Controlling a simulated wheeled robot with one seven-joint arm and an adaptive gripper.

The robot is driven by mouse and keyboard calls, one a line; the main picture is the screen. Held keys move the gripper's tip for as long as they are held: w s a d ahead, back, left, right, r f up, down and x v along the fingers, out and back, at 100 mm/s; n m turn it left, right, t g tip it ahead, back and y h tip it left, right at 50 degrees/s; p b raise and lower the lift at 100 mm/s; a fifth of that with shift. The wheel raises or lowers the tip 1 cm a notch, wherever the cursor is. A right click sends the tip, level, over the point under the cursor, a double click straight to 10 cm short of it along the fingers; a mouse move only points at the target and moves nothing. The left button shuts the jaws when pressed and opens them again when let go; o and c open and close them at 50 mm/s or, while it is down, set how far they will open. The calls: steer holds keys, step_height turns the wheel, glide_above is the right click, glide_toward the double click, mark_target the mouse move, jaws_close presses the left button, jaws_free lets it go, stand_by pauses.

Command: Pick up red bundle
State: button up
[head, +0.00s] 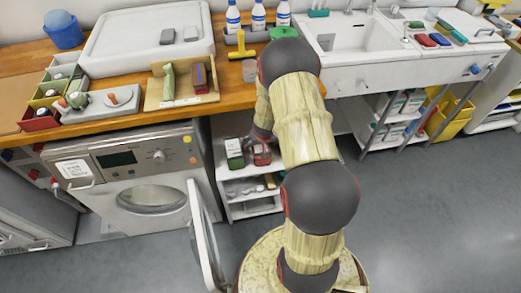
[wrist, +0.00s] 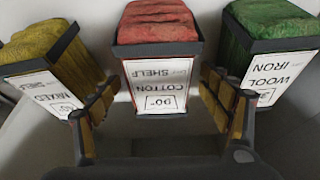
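The red bundle (wrist: 158,22) is a folded red cloth in a dark-rimmed holder, with an upside-down white label reading COTTON SHELF (wrist: 158,85). It is in the top middle of the wrist view. It also shows on the white shelf in the head view (head: 261,154), partly behind my arm. My gripper (wrist: 160,82) is open, its two fingers apart on either side of the label. No contact with the bundle is visible. In the head view my arm hides most of the gripper.
A yellow bundle (wrist: 32,40) stands left of the red one and a green bundle (wrist: 272,20) right, close to the fingers. In the head view, the green one (head: 234,152) sits on the shelf unit (head: 240,209). An open washer door (head: 205,235) stands nearby.

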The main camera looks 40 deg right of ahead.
steer(key=c, duration=1.3)
steer(key=shift+r+p, duration=0.6)
steer(key=shift+r, duration=0.2)
step_height(320, 180, up, 2)
steer(key=shift+p, duration=0.7)
steer(key=s+r, duration=0.1)
steer(key=r, duration=0.1)
steer(key=s+a+r+p, duration=0.2)
steer(key=s+r, duration=0.1)
steer(key=shift+a+r, duration=0.15)
steer(key=shift+r, duration=0.15)
steer(key=s+a+r, duration=0.1)
steer(key=s, duration=0.1)
steer(key=s+a+r, duration=0.1)
steer(key=s+a, duration=0.1)
steer(key=s, duration=0.1)
steer(key=s+a+r+p, duration=0.1)
steer(key=s+a, duration=0.1)
steer(key=s, duration=0.1)
steer(key=shift+r, duration=0.4)
